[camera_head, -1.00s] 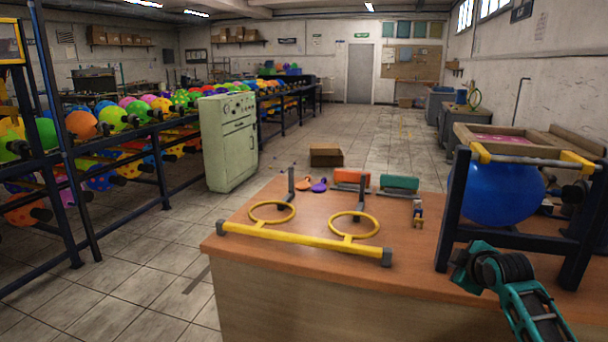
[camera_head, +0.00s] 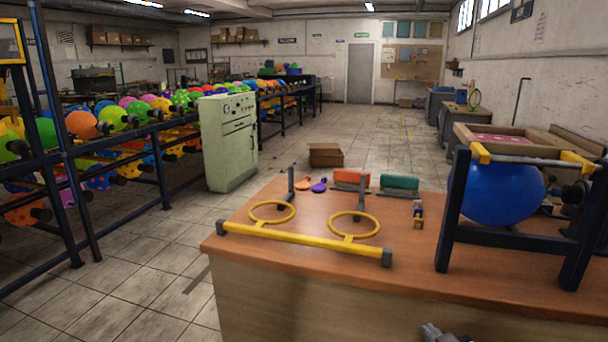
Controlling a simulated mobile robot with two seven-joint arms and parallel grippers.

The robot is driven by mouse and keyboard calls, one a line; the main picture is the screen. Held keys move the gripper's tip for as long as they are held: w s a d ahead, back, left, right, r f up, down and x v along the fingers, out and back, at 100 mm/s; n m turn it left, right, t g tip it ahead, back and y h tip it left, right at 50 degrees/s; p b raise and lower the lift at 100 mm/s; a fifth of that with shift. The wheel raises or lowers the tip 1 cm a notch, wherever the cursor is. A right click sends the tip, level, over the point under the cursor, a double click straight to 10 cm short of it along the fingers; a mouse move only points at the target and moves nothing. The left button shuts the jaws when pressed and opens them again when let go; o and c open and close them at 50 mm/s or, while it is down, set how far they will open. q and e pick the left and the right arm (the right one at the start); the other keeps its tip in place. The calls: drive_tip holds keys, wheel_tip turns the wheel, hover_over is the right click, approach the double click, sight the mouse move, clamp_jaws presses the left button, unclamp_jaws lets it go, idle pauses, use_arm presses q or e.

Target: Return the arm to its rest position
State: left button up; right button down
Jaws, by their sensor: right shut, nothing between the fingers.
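My right gripper (camera_head: 440,334) shows only as a small grey tip at the bottom edge, in front of the table's front panel. It is shut with nothing held; the rest of the right arm is out of view. My left gripper is not in view. The wooden table (camera_head: 310,232) bears a yellow bar stand with two rings (camera_head: 352,224). A blue balloon (camera_head: 502,194) sits in a dark frame with yellow clamps (camera_head: 455,215) at the table's right side, apart from my gripper.
An orange block (camera_head: 351,177), a green block (camera_head: 399,183) and small orange and purple pieces lie at the table's back. A pale green cabinet (camera_head: 229,142) and racks of coloured balloons (camera_head: 82,124) stand left. A cardboard box (camera_head: 325,155) lies on the open tiled floor.

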drive_tip(key=s+a+f+g, duration=0.2)
drive_tip(key=s+a+f, duration=0.2)
drive_tip(key=s, duration=0.7)
drive_tip(key=s+a+f+m+g+y, duration=0.1)
drive_tip(key=s+a+f, duration=0.3)
drive_tip(key=s, duration=0.8)
wheel_tip(320, 180, down, 2)
drive_tip(key=shift+s+f+g, duration=0.15)
drive_tip(key=shift+s+g, duration=0.15)
drive_tip(key=shift+g, duration=0.1)
drive_tip(key=shift+w+a, duration=0.1)
